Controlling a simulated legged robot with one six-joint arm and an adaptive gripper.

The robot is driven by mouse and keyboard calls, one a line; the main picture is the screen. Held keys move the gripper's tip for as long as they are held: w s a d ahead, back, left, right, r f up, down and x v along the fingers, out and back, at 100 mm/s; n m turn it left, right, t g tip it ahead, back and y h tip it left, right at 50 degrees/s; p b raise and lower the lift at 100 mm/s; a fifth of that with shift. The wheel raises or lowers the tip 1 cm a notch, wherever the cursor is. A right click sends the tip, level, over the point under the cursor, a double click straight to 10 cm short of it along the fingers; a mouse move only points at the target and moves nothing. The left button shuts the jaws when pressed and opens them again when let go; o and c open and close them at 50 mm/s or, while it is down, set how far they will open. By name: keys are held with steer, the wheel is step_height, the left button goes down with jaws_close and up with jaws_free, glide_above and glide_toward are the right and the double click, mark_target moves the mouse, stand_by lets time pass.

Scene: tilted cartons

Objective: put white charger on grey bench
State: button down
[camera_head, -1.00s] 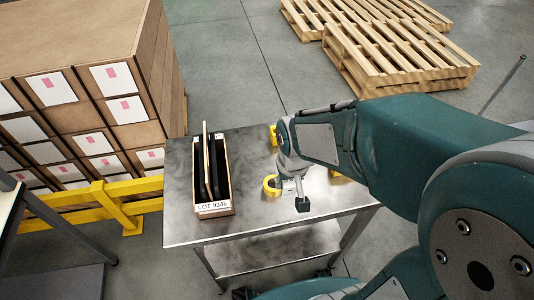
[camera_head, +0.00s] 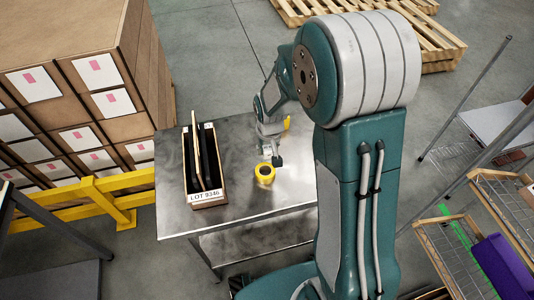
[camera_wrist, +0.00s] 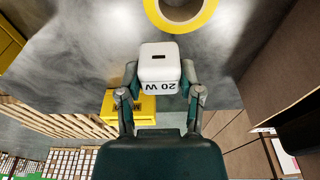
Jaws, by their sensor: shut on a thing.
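The white charger (camera_wrist: 158,66), marked "20 W", is between the two fingers of my gripper (camera_wrist: 161,78) in the wrist view. The gripper is shut on it. In the head view my gripper (camera_head: 270,156) is over the metal-topped table (camera_head: 235,215), just behind a yellow tape roll (camera_head: 264,173); the charger is hard to make out there. The gap between charger and tabletop cannot be told. I cannot tell for sure which surface is the grey bench; a light grey surface (camera_head: 492,124) stands at the right.
A narrow open carton (camera_head: 207,198) labelled LOT 9346 holds dark flat items on the table's left. Yellow railing (camera_head: 105,198) and stacked cartons (camera_head: 60,60) stand left. Wire baskets (camera_head: 450,245) and a purple bin (camera_head: 503,265) are at the right, pallets at the back.

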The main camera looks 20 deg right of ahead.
mark_target(267, 155)
steer(key=shift+w+f, duration=0.4)
steer(key=shift+f, duration=0.05)
step_height(267, 155, down, 3)
steer(key=shift+w+f, duration=0.1)
steer(key=shift+f, duration=0.05)
steer(key=shift+c, duration=1.3)
jaws_free()
